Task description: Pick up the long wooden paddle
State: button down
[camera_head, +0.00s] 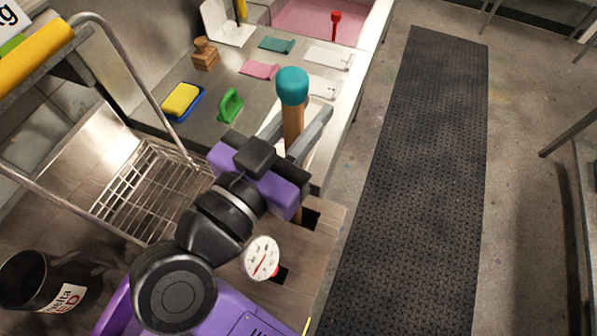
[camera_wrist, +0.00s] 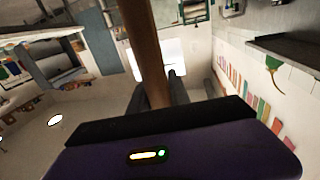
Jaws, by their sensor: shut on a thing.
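The long wooden paddle (camera_head: 293,127) stands about upright in the head view, with a brown shaft and a teal rounded top end. My gripper (camera_head: 301,124) is shut on its shaft below the teal end. In the wrist view the brown shaft (camera_wrist: 143,45) runs from the top edge down between the dark fingers (camera_wrist: 157,92). A bit of wood shows below my gripper by a dark slot in a wooden board (camera_head: 325,228). My gripper hides most of the lower shaft, so I cannot tell whether its end is in the slot.
A round white dial (camera_head: 261,257) sits beside another slot of the board. A wire basket (camera_head: 140,195) and a black mug (camera_head: 45,280) are at left. The counter behind holds a yellow sponge (camera_head: 182,99), a green clip-like thing (camera_head: 230,105) and a wooden stamp (camera_head: 205,54). The floor mat (camera_head: 420,170) is clear.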

jog(key=shift+r, duration=0.15)
notch_tip(320, 180, up, 28)
jog(key=p, duration=0.1)
dwell(0.7)
jog(key=shift+p, duration=0.95)
